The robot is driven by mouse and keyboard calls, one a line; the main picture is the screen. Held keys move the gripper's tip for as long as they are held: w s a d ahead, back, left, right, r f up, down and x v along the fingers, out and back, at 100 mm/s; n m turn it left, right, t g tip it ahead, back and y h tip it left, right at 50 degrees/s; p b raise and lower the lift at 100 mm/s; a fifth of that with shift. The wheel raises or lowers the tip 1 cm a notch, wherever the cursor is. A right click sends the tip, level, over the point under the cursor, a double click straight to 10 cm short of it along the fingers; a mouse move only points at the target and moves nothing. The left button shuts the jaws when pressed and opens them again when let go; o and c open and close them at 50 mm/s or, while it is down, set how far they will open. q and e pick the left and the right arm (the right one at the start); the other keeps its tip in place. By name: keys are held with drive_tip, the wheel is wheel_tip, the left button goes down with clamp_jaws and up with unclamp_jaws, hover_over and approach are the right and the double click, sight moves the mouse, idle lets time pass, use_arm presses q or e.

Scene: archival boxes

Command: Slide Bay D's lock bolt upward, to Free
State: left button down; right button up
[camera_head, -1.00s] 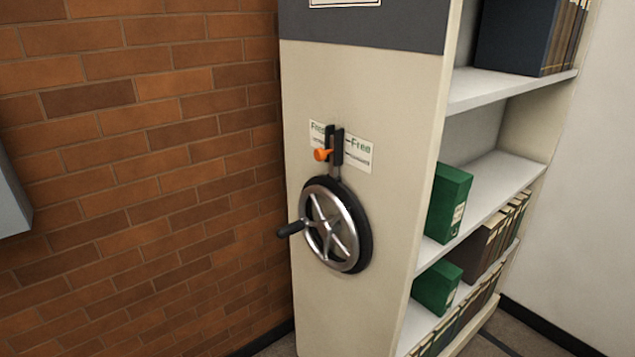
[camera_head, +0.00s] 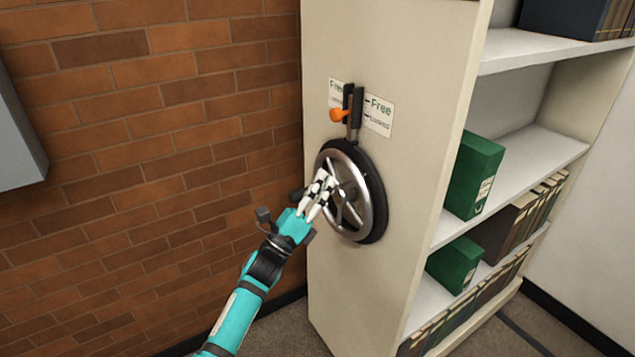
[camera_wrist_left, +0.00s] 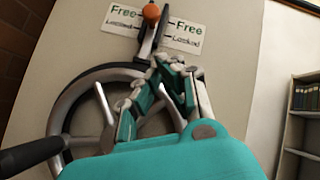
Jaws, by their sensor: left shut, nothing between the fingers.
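The lock bolt is an orange knob (camera_head: 339,114) in a dark vertical track on the cream end panel (camera_head: 410,60) of the shelf unit. A label (camera_head: 379,114) beside it reads Free, with a smaller line below. In the left wrist view the orange knob (camera_wrist_left: 151,13) is level with the Free words; a smaller line reads Locked. The handwheel (camera_head: 372,205) is below the track. My left gripper (camera_head: 325,183) is shut and empty in front of the wheel, below and left of the knob and apart from it. Whether it touches the wheel I cannot tell. My right gripper is not in view.
The wheel's dark crank handle (camera_wrist_left: 30,157) sticks out at its left. A brick wall (camera_head: 150,150) stands close on the left. Shelves with green boxes (camera_head: 473,175) are on the right. The space in front of the knob is clear.

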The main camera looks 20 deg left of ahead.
sight(353, 99)
use_arm(q)
drive_tip(key=p+x, duration=0.1)
drive_tip(key=x, duration=0.5)
drive_tip(key=shift+r, duration=0.1)
drive_tip(key=r, duration=0.1)
drive_tip(key=w+r+p, duration=0.1)
drive_tip(key=a+r+p, duration=0.1)
drive_tip(key=shift+w+r, duration=0.2)
drive_tip(key=shift+w, duration=0.2)
wheel_tip(353, 99, up, 4)
drive_tip(key=shift+p, duration=0.65)
